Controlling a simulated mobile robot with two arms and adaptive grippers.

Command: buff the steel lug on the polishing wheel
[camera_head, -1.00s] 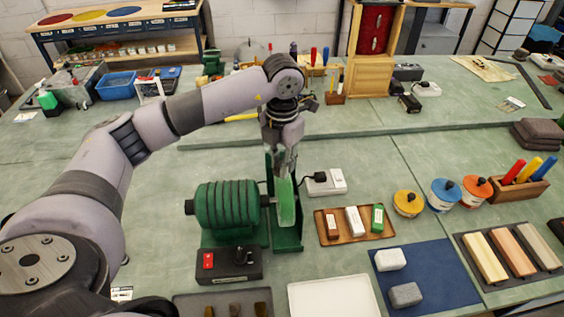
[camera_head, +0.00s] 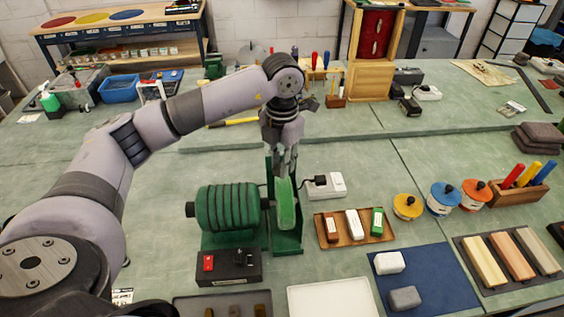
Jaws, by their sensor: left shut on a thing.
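The polishing wheel (camera_head: 286,208) is a green disc standing upright at the right end of the green ribbed motor (camera_head: 228,207). My left gripper (camera_head: 284,168) points down at the top of the wheel, with its fingers close together. It is shut on a small piece, taken as the steel lug, which the fingers mostly hide. I cannot tell whether the piece touches the wheel. A black switch box (camera_head: 227,266) with a red button sits in front of the motor. My right gripper is not in view.
A wooden tray (camera_head: 340,241) with three bars lies right of the wheel. A white tray (camera_head: 333,298), a dark tray with several pieces (camera_head: 180,304) and a blue mat (camera_head: 436,262) lie in front. Lidded tubs (camera_head: 407,207) stand at right.

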